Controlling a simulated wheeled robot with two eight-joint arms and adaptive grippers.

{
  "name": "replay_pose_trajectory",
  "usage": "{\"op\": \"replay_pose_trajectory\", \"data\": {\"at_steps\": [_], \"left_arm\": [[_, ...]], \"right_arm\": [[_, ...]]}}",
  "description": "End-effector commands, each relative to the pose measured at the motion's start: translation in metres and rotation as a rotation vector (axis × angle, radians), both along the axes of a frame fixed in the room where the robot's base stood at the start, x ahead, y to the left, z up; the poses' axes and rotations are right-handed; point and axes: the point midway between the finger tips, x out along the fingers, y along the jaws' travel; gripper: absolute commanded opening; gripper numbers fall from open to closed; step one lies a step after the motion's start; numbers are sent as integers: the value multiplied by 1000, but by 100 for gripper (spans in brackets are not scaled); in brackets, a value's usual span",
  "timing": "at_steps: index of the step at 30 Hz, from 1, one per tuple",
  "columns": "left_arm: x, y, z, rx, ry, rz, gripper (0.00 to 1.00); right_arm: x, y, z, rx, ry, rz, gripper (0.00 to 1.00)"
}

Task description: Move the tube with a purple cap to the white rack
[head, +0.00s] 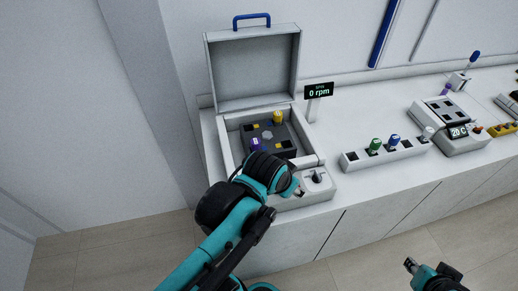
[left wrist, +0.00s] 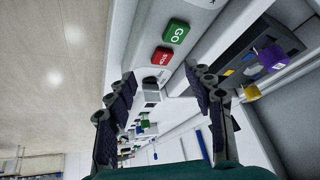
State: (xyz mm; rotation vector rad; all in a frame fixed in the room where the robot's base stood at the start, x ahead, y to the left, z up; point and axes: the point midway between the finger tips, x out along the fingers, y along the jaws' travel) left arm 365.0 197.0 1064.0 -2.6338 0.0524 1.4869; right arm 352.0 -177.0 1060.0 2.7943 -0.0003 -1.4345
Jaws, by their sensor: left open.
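A tube with a purple cap (head: 256,145) stands in a slot of the dark rotor inside the open centrifuge (head: 232,146). The purple cap also shows at the right of the left wrist view (left wrist: 272,57). The white rack (head: 350,163) stands on the bench to the right of the centrifuge and holds tubes with green, blue and whitish caps. My left gripper (head: 298,190) is over the centrifuge's front panel, its fingers mostly hidden by the wrist. In the left wrist view its fingers (left wrist: 158,105) are apart and empty. My right gripper (head: 410,265) is low, in front of the bench.
A yellow-capped tube (head: 278,117) sits in the same rotor. The raised lid (head: 253,70) stands behind it. A 0 rpm display (head: 319,91) is beside the centrifuge. A device reading 20 (head: 458,133) stands farther right. GO (left wrist: 175,31) and STOP (left wrist: 162,56) buttons are near my left fingers.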

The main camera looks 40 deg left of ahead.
Motion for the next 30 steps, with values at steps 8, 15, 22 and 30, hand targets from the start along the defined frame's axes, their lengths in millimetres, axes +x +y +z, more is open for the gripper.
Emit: {"op": "replay_pose_trajectory", "data": {"at_steps": [8, 15, 22, 30], "left_arm": [[17, 22, 23, 77, 87, -92, 53], [40, 58, 48, 158, 218, -244, 53], [68, 118, 66, 207, 399, -495, 53], [81, 169, 62, 192, 511, -723, 53]], "right_arm": [[0, 0, 20, 0, 0, 0, 32], [0, 0, 48, 0, 0, 0, 32], [0, 0, 85, 0, 0, 0, 32], [0, 0, 109, 0, 0, 0, 32]]}}
